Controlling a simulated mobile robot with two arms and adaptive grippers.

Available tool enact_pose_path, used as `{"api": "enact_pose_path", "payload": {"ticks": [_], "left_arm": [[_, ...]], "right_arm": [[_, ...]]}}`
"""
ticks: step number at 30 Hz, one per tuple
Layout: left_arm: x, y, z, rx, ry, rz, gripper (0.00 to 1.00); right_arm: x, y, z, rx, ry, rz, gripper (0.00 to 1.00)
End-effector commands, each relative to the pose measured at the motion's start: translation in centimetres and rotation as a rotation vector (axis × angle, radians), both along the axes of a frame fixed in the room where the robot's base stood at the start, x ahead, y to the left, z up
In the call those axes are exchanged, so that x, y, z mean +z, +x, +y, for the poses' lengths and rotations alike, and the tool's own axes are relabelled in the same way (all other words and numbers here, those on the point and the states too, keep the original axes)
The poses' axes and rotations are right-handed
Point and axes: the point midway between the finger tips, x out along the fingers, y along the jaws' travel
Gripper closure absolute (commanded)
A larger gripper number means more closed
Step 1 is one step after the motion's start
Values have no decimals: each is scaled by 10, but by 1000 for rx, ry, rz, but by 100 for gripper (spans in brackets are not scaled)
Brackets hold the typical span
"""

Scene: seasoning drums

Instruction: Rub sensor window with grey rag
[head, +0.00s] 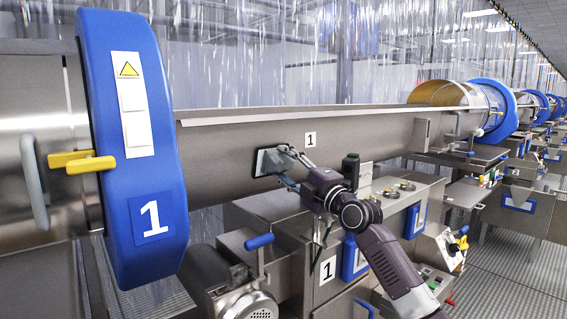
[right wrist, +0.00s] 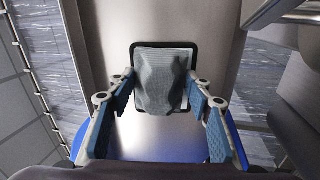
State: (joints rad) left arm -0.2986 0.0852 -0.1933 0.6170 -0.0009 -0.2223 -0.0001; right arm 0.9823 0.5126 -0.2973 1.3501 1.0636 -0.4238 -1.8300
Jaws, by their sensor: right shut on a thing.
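The sensor window (head: 267,163) is a small dark-framed rectangle on the side of the long steel trough, left of a "1" label. In the right wrist view the window's dark frame (right wrist: 165,44) surrounds the grey rag (right wrist: 162,82), which covers most of it. The rag appears to lie against the window; exact contact is hard to judge. My right gripper (head: 286,165) is at the window, its fingertips on either side of the rag, shut on it. My left gripper is not in view.
The steel trough (head: 370,120) runs back to a blue-rimmed drum (head: 495,108). A large blue ring marked 1 (head: 135,150) stands at left. Below my right arm are a steel cabinet with knobs (head: 392,192) and a motor (head: 222,280).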

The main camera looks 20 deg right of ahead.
Motion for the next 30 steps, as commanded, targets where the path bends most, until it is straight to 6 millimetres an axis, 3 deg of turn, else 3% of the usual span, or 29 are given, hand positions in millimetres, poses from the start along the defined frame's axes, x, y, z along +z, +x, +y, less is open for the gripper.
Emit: {"api": "enact_pose_path", "payload": {"ticks": [15, 26, 30], "left_arm": [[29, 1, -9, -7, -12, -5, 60], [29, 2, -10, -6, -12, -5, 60], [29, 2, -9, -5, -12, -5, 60]], "right_arm": [[-3, -10, 39, 10, 3, 9, 73], [-6, -11, 41, 10, 4, 9, 73], [-9, -20, 38, 10, 3, 10, 73]]}}
